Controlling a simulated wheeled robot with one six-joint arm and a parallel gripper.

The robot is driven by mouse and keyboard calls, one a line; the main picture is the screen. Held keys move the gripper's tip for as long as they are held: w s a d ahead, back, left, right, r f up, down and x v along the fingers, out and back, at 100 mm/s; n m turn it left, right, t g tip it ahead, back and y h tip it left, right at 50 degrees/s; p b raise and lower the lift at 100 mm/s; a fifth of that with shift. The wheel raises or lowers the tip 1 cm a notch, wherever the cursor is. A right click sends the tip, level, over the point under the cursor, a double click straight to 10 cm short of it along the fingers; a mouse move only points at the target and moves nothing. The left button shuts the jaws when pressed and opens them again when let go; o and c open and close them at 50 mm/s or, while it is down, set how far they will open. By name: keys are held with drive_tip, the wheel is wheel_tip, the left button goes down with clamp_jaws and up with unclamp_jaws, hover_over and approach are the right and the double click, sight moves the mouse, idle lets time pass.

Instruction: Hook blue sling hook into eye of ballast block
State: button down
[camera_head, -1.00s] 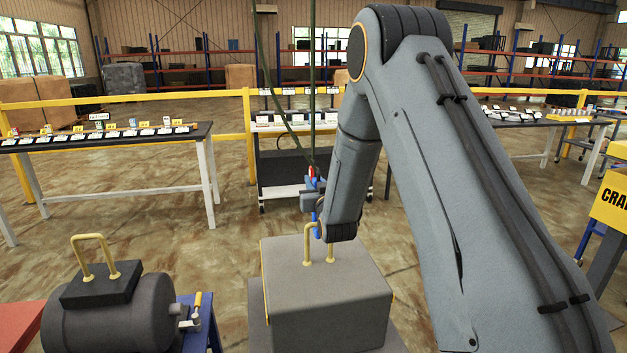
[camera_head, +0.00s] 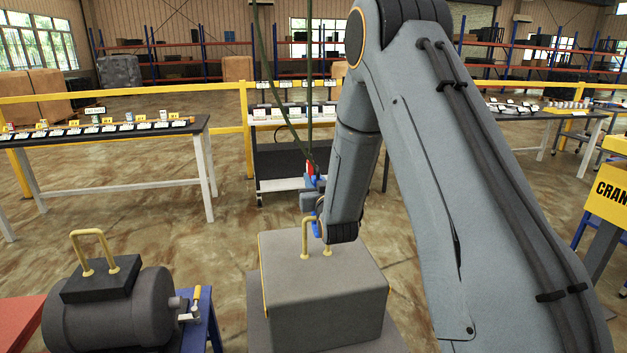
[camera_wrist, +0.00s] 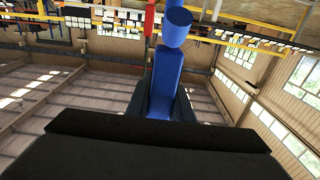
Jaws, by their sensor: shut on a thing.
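The grey ballast block (camera_head: 325,295) stands in the middle foreground of the head view. Its yellow eye (camera_head: 306,240) rises from the top, partly hidden behind my arm. The blue sling hook (camera_head: 315,185) hangs on dark green slings and has a red part on top. My gripper (camera_head: 312,198) is shut on the blue hook, just above and beside the eye. In the wrist view the blue hook (camera_wrist: 167,82) stands between my dark fingers. The hook's lower end is largely hidden by my wrist, so I cannot tell whether it is inside the eye.
A dark motor (camera_head: 110,310) with its own yellow handle stands at left on a blue stand. A yellow rail (camera_head: 120,98) and a table with small items (camera_head: 105,133) lie behind. A yellow crane panel (camera_head: 610,200) is at right.

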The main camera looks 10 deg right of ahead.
drive_tip(key=shift+f+b, duration=0.55)
drive_tip(key=shift+f, duration=0.15)
idle(0.4)
